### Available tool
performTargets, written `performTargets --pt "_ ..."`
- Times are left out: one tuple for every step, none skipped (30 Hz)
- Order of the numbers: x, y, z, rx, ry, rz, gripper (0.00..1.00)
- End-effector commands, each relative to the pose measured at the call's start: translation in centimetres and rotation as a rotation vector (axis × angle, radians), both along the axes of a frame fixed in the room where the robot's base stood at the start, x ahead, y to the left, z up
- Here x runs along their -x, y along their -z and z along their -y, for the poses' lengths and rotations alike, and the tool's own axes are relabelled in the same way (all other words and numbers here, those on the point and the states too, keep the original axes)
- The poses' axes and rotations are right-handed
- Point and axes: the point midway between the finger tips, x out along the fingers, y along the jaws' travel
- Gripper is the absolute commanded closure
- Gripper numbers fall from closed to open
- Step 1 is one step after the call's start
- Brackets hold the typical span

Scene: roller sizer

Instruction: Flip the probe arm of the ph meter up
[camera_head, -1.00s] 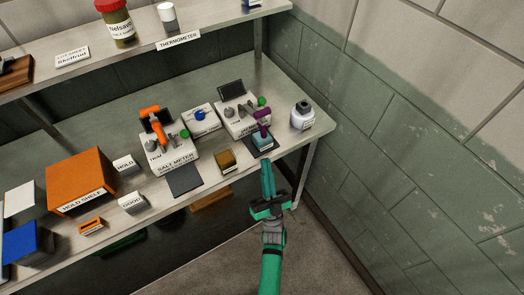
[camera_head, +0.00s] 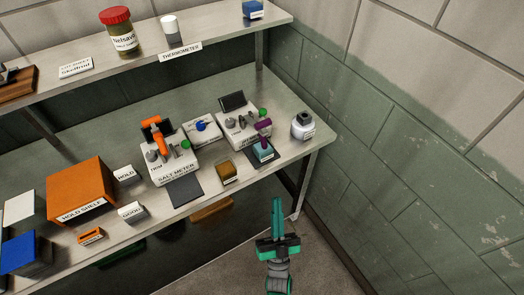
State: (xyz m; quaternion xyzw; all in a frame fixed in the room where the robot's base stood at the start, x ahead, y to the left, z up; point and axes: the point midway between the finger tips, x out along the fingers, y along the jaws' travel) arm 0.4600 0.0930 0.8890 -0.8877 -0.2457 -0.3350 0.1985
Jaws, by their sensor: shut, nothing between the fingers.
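The right-hand meter (camera_head: 234,132), which I take for the pH meter, stands near the right end of the bench. It is a white box with a dark raised screen (camera_head: 232,101) and a green knob; its front label is partly hidden. Its purple probe arm (camera_head: 264,131) reaches forward and down over a small teal sample (camera_head: 262,151) on a dark pad. Whether the tip touches the sample I cannot tell. My teal gripper (camera_head: 277,203) is shut and empty, in front of the bench edge, below and apart from the probe arm.
The salt meter (camera_head: 177,168) with its orange arm (camera_head: 155,128) stands left. A small white box with a blue knob (camera_head: 201,127) is between the meters. A white bottle (camera_head: 303,126) stands right. A brown block (camera_head: 228,173) sits near the edge. A shelf (camera_head: 215,38) spans above; the wall is right.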

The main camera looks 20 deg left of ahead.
Motion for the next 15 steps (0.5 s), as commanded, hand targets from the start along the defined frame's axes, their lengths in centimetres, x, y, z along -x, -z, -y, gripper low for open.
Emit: performTargets --pt "1.5 0.7 1.2 0.027 0.041 -0.050 1.00" --pt "2.1 1.0 1.8 0.044 0.066 -0.077 1.00" --pt "3.1 1.4 2.5 0.066 0.097 -0.114 1.00" --pt "3.7 1.7 3.1 0.082 0.120 -0.142 1.00" --pt "4.5 1.9 3.6 0.099 0.143 -0.170 1.00" --pt "5.4 2.2 4.2 0.121 0.170 -0.208 1.00" --pt "6.1 2.5 4.7 0.137 0.190 -0.237 1.00" --pt "6.9 2.7 5.1 0.153 0.210 -0.266 1.00" --pt "7.9 2.9 5.6 0.175 0.237 -0.305 1.00" --pt "8.6 3.0 6.0 0.190 0.255 -0.334 1.00" --pt "9.4 3.1 6.3 0.208 0.273 -0.364 1.00" --pt "10.4 3.3 6.8 0.228 0.296 -0.403 1.00" --pt "11.2 3.4 7.1 0.243 0.312 -0.435 1.00" --pt "12.0 3.5 7.4 0.260 0.328 -0.466 1.00" --pt "13.0 3.5 7.7 0.281 0.348 -0.505 1.00"
